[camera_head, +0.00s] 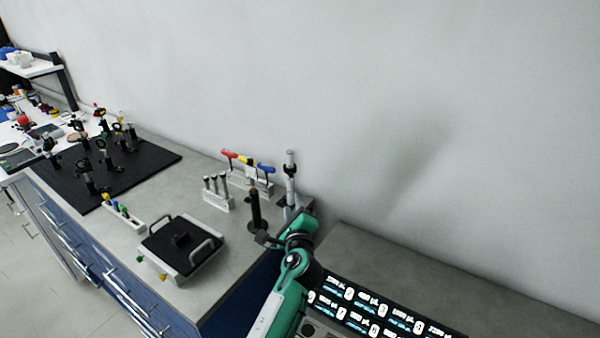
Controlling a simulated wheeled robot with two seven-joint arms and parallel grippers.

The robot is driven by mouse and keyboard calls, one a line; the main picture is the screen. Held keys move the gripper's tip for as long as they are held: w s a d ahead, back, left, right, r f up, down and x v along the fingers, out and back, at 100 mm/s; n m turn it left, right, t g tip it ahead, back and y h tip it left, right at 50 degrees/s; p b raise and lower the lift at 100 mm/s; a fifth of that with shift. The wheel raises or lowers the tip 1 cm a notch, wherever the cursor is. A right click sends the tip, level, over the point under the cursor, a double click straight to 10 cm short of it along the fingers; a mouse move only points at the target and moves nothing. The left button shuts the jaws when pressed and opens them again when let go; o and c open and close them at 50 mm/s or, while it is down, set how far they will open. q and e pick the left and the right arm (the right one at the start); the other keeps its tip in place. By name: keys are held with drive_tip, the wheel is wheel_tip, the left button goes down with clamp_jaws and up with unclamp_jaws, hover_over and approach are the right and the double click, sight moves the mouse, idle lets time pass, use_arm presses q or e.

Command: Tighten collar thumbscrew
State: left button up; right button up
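A silver post (290,185) with dark bands, one of which may be the collar, stands upright near the right end of the grey bench. A shorter black post (255,209) on a round dark base stands just left of it. The thumbscrew is too small to make out. My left gripper (264,239), at the end of my green arm, is small and dark, in front of the posts near the bench's right edge. I cannot tell whether it touches anything or whether its fingers are apart. My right gripper is out of view.
A black breadboard (155,158) with several optic mounts lies at the left. A tray with two handles (166,264), a rack of colored-handled drivers (250,182) and a small holder (217,200) stand nearby. A dark panel with glowing labels (375,312) is at lower right.

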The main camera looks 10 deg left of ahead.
use_arm(q)
drive_tip(key=d, duration=0.1)
drive_tip(key=b, duration=0.5)
approach(291, 176)
drive_tip(key=x, duration=0.7)
drive_tip(key=shift+w, duration=0.2)
drive_tip(key=shift+w+a+r, duration=0.1)
drive_tip(key=shift+w+a, duration=0.05)
drive_tip(key=shift+w, duration=0.25)
clamp_jaws()
